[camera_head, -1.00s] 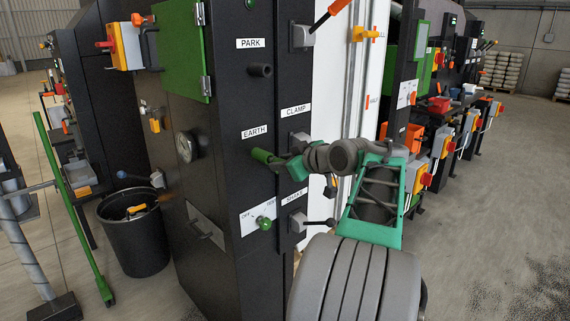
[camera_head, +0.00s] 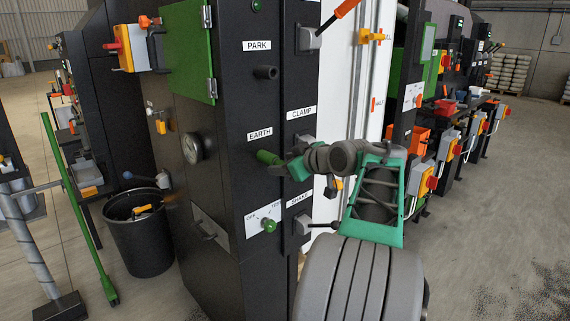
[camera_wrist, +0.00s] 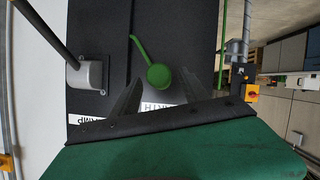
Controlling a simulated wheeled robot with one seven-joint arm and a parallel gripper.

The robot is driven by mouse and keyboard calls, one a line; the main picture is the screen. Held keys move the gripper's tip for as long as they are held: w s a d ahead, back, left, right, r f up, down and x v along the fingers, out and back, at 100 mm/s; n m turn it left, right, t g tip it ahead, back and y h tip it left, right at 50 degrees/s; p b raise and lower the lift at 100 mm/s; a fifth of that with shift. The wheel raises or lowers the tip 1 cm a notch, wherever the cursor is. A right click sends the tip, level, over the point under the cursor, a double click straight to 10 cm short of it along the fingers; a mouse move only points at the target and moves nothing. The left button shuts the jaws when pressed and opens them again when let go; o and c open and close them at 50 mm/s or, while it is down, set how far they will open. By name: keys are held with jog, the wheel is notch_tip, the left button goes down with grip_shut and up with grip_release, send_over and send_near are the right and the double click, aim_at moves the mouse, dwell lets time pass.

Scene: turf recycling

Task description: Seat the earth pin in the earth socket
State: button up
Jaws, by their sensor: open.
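The green earth pin (camera_head: 268,157) sticks out from the black panel just below the EARTH label (camera_head: 260,134). It is at the earth socket, which it hides; how deep it sits I cannot tell. In the wrist view the pin's round green end (camera_wrist: 158,76) faces me, with a green cable or strip curving away from it. My gripper (camera_head: 281,169) is open right in front of the pin. In the wrist view its two dark fingers (camera_wrist: 162,78) stand apart on either side of the pin end, with visible gaps.
The black PARK socket (camera_head: 265,72) above is empty. The CLAMP lever (camera_wrist: 85,75) and the SHAKE handle (camera_head: 303,225) are close to my gripper. A green knob (camera_head: 269,225) sits below. A black bin (camera_head: 135,240) stands to the left. The floor at right is clear.

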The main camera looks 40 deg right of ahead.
jog(key=shift+s, duration=0.1)
jog(key=v, duration=0.7)
jog(key=shift+s+r, duration=0.2)
jog(key=shift+s, duration=0.1)
jog(key=shift+d, duration=0.1)
